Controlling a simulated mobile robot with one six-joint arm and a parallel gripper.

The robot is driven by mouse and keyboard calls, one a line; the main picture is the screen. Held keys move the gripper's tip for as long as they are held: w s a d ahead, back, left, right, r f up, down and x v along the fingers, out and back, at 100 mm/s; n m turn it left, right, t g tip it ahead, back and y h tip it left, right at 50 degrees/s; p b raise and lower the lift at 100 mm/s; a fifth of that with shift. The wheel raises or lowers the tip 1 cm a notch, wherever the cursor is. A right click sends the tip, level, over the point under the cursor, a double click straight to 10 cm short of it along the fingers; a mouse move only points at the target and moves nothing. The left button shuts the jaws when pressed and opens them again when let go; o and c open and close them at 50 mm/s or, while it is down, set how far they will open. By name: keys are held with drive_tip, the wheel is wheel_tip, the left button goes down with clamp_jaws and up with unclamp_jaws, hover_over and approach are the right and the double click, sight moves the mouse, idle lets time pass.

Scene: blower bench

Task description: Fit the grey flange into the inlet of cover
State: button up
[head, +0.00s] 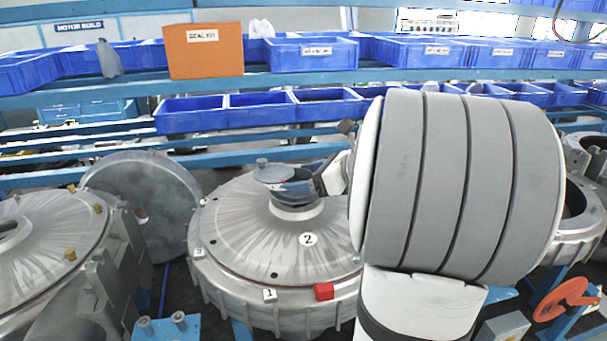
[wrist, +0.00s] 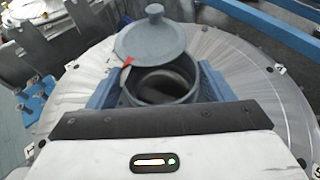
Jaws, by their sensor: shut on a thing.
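The grey flange, a round disc with a knob on top, is at my fingertips in the head view (head: 272,174) and in the wrist view (wrist: 150,42). The inlet, a grey collar (wrist: 165,86), stands in the middle of the silver cover (head: 240,225). In the wrist view its dark opening shows on the near side of the disc, between my blue fingers. The disc sits above the collar, off to its far side; whether they touch is unclear.
The cover carries number labels and a red block (head: 324,291) on its rim. A grey disc (head: 145,205) leans behind to the left, beside another silver housing (head: 50,240). Shelves with blue bins (head: 310,53) and an orange box (head: 205,50) stand behind.

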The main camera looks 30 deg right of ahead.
drive_tip(key=shift+f+b, duration=0.55)
drive_tip(key=shift+f, duration=0.55)
idle(1.2)
drive_tip(key=o, duration=1.2)
drive_tip(key=shift+o, duration=0.2)
drive_tip(key=b+v, duration=0.1)
drive_tip(key=v, duration=0.6)
drive_tip(key=shift+s+d+r, duration=0.1)
drive_tip(key=shift+s+d, duration=0.05)
drive_tip(key=shift+s, duration=0.2)
